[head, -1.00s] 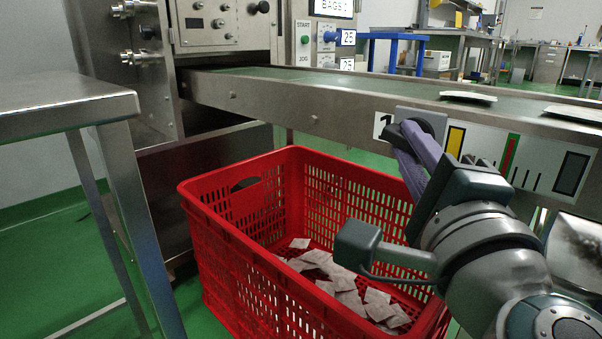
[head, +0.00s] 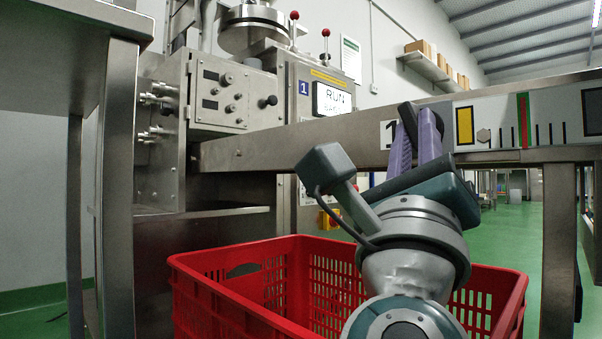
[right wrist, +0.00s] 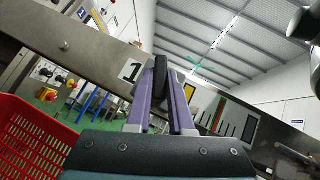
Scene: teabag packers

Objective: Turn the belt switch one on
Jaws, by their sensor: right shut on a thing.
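Belt switch one, a dark handle (head: 407,113), is on the conveyor's side rail beside a white "1" label (head: 388,134). It stands roughly upright and shows as a black bar (right wrist: 161,67) in the right wrist view. My right gripper (head: 415,122) has its purple fingers closed around the handle, and these fingers (right wrist: 162,90) also come together on it in the right wrist view. The fingers and hand hide much of the switch base. My left gripper is not in view.
A red crate (head: 235,259) stands below my right arm. The steel conveyor rail (head: 290,148) runs across behind it, with a marked scale panel (head: 508,124) right of the switch. A packing machine (head: 230,98) and steel table (head: 120,110) are at left.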

